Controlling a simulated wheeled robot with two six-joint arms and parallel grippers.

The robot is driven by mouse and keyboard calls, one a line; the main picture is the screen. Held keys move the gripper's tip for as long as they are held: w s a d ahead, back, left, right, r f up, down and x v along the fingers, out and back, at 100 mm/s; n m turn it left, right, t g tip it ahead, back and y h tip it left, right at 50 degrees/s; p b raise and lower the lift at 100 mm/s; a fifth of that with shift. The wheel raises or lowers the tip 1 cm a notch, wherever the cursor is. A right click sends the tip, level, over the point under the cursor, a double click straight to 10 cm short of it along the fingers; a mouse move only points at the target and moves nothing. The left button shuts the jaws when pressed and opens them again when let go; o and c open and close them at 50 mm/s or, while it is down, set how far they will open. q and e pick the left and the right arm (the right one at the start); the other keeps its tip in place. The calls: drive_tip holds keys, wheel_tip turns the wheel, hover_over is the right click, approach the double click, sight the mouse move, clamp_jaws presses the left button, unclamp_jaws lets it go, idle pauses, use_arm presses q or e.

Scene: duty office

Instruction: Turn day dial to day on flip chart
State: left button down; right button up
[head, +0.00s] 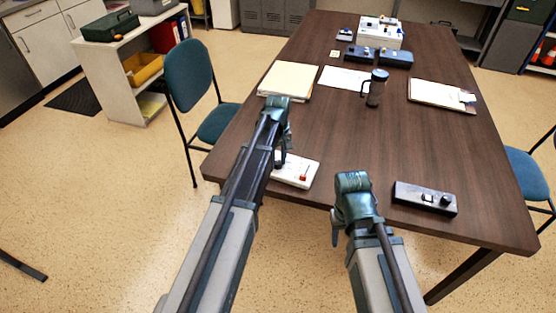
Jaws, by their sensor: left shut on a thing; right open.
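A white panel (303,174) with a small red part lies near the table's front edge, left of centre. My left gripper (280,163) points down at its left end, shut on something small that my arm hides. I cannot tell whether that is the day dial. A dark box with two knobs (425,198) lies at the front right of the table. My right gripper (336,238) is open and empty, pointing down at the table's front edge, mostly hidden by its wrist. No flip chart can be clearly made out. A pad of cream sheets (285,80) lies at the left edge.
Chairs (190,75) stand at both sides. The table's middle right is clear.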

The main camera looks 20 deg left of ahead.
use_arm(q)
drive_tip(key=shift+m, duration=0.3)
drive_tip(key=m, duration=0.3)
drive_tip(key=shift+m, duration=2)
drive_tip(key=c, duration=0.5)
unclamp_jaws()
